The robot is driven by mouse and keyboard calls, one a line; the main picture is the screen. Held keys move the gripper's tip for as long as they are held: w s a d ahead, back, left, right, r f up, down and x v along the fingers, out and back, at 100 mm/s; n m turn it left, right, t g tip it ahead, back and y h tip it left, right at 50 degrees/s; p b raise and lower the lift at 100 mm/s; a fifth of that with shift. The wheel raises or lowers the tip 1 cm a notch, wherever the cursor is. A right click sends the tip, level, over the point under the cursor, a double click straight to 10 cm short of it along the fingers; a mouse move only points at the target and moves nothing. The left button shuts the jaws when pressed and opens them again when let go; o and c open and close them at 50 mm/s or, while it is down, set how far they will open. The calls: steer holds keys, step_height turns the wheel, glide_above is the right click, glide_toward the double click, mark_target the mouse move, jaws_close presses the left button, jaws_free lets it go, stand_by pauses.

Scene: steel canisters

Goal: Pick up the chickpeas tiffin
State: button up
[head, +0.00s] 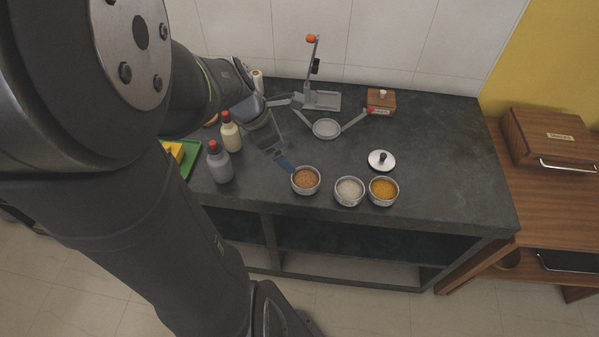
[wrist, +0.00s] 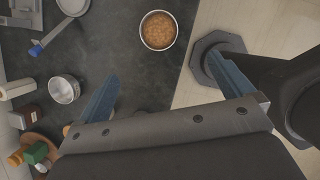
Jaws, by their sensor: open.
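Three round steel tiffins stand in a row near the counter's front edge in the head view. The left one (head: 306,179) holds orange-brown grains, the middle one (head: 349,191) something whitish, the right one (head: 383,191) something yellow-orange. I cannot tell for certain which content is chickpeas. My gripper (head: 281,154) is just behind and left of the left tiffin, with blue fingertips. In the wrist view my gripper (wrist: 169,72) is open and empty, and one tiffin with orange-brown contents (wrist: 158,30) lies beyond the fingertips, apart from them.
A steel lid (head: 381,160) lies behind the right tiffin. Behind stand a hand press (head: 320,99), a shallow steel dish (head: 326,129) and a wooden box (head: 381,100). Red-capped bottles (head: 219,164) stand left. The counter's right part is clear. A steel cup (wrist: 64,89) shows in the wrist view.

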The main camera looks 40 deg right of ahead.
mark_target(309, 182)
steer(key=x, duration=1.7)
steer(key=shift+w+d+f, duration=0.1)
steer(key=shift+d+f, duration=0.05)
steer(key=shift+d, duration=0.05)
steer(key=c, duration=1.1)
